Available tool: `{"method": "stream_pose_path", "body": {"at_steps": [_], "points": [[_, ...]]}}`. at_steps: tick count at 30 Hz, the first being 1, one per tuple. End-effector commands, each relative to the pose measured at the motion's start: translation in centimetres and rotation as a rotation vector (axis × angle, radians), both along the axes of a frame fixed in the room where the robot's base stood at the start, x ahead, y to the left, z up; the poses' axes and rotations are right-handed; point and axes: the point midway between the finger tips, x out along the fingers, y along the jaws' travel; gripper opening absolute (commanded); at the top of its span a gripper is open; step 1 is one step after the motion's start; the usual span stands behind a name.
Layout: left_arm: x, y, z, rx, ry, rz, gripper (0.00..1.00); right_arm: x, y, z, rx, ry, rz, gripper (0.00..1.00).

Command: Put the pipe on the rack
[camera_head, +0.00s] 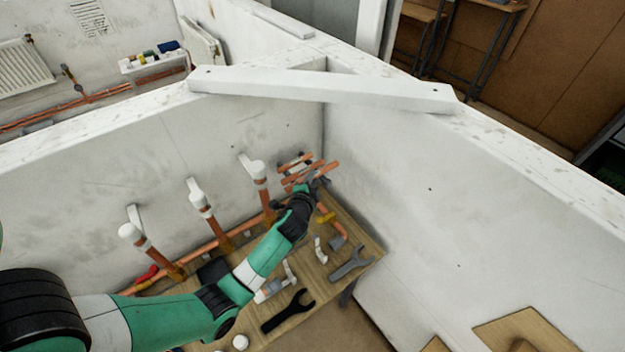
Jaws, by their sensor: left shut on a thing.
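My left gripper (319,185) is at the back corner of the wooden bench, next to the short copper pipes of the rack. It is shut on a copper pipe (329,168), which lies at the fingertips. The rack (293,162) is small, sits against the back wall near the corner, and bears short copper pipes. The held pipe overlaps the rack in this view, so I cannot tell whether it touches it. The fingers are small and partly hidden by my wrist. My right gripper is not in view.
On the bench (366,258) lie a grey wrench (351,263), a black wrench (288,311) and small fittings. Upright copper pipes with white caps (254,167) stand along the back wall left of the gripper. A white beam (320,87) spans the corner above.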

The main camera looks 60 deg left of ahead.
Motion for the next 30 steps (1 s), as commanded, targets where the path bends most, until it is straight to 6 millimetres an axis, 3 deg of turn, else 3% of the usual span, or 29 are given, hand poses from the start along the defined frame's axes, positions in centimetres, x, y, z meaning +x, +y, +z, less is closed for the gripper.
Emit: {"method": "stream_pose_path", "body": {"at_steps": [12,20,21,27,30], "points": [[0.0,0.0,-1.6,0.001,-0.001,-0.001,0.0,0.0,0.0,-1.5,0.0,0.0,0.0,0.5],[0.0,0.0,-1.6,0.001,-0.001,-0.001,0.0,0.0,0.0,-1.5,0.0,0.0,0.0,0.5],[0.0,0.0,-1.6,0.001,-0.001,-0.001,0.28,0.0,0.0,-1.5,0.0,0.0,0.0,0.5],[0.0,0.0,-1.6,0.001,0.0,0.0,0.61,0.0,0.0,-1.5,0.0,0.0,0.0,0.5],[0.0,0.0,-1.6,0.0,0.0,0.0,0.61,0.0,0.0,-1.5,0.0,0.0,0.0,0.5]]}}
